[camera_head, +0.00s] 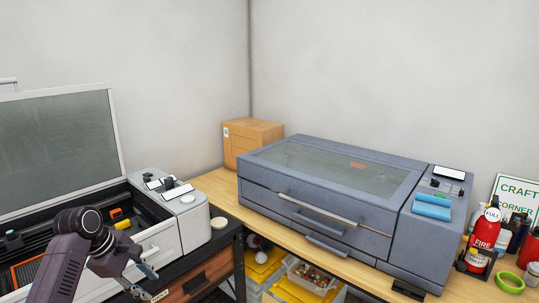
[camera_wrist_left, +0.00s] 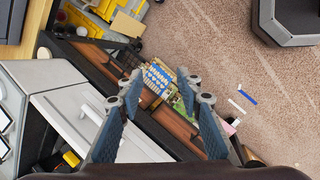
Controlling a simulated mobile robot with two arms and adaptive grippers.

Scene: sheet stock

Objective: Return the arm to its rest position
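My left arm comes in from the lower left in the head view. Its gripper (camera_head: 145,281) hangs in front of the open white machine (camera_head: 163,243). In the left wrist view the two fingers of the gripper (camera_wrist_left: 164,92) stand apart with a clear gap. Nothing is held between them. The floor and a dark shelf edge with brown drawers show below and beyond the fingers. My right gripper is in neither view.
A grey-blue machine (camera_head: 318,228) with a closed glass lid stands on the wooden bench (camera_head: 222,186). A cardboard box (camera_head: 251,139) stands behind it. A red fire extinguisher (camera_head: 484,238) and a green tape roll (camera_head: 510,282) are at right. Yellow-lidded bins (camera_head: 264,268) sit below.

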